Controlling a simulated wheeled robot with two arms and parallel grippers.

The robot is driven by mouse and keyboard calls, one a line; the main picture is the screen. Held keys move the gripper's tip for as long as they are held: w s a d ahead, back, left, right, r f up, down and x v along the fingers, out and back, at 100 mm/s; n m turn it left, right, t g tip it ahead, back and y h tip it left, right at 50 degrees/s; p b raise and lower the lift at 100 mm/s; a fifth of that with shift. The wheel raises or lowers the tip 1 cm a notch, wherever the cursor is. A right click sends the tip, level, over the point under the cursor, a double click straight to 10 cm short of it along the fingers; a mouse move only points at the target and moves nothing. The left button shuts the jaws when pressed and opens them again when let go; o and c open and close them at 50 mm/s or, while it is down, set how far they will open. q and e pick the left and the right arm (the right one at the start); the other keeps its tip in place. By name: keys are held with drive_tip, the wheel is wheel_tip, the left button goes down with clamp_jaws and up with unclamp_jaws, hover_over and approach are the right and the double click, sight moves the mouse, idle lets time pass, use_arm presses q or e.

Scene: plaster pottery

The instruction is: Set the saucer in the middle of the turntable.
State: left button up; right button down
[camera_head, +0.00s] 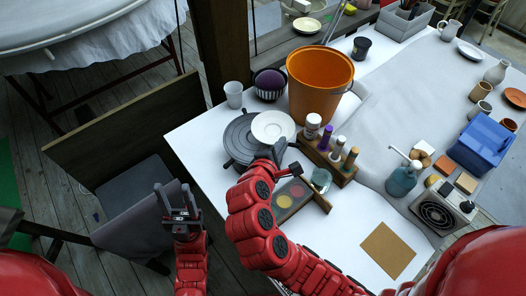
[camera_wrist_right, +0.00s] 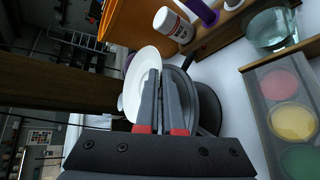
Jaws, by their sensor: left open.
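The white saucer (camera_head: 270,125) is over the right part of the dark grey turntable (camera_head: 237,137), off its centre. In the right wrist view the saucer (camera_wrist_right: 143,66) looks tilted, with the turntable (camera_wrist_right: 208,108) beside and behind it. My right gripper (camera_head: 279,147) is at the saucer's near right rim. In the wrist view its fingers (camera_wrist_right: 160,78) are close together on the rim, which they partly hide. Whether the saucer touches the turntable I cannot tell. My left gripper (camera_head: 177,190) is open and empty, off the table's left edge.
An orange bucket (camera_head: 320,82), a striped pot (camera_head: 269,84) and a pale cup (camera_head: 234,94) stand behind the turntable. A wooden rack of bottles (camera_head: 328,153) and a paint palette (camera_head: 291,198) are to the right. A chair (camera_head: 140,205) stands left of the table.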

sight(263, 141)
drive_tip(key=a, duration=0.1)
drive_tip(key=w+a, duration=0.1)
drive_tip(key=a, duration=0.1)
drive_tip(key=w+a, duration=0.1)
drive_tip(key=shift+a+f+p, duration=0.15)
drive_tip(key=shift+a+p, duration=0.15)
drive_tip(key=shift+a, duration=0.1)
wheel_tip(263, 141, down, 4)
drive_tip(key=shift+s+r+p, duration=0.1)
drive_tip(key=shift+r+p, duration=0.1)
drive_tip(key=shift+p, duration=0.15)
drive_tip(key=shift+f, duration=0.15)
drive_tip(key=c, duration=1.4)
unclamp_jaws()
drive_tip(key=shift+o, duration=0.4)
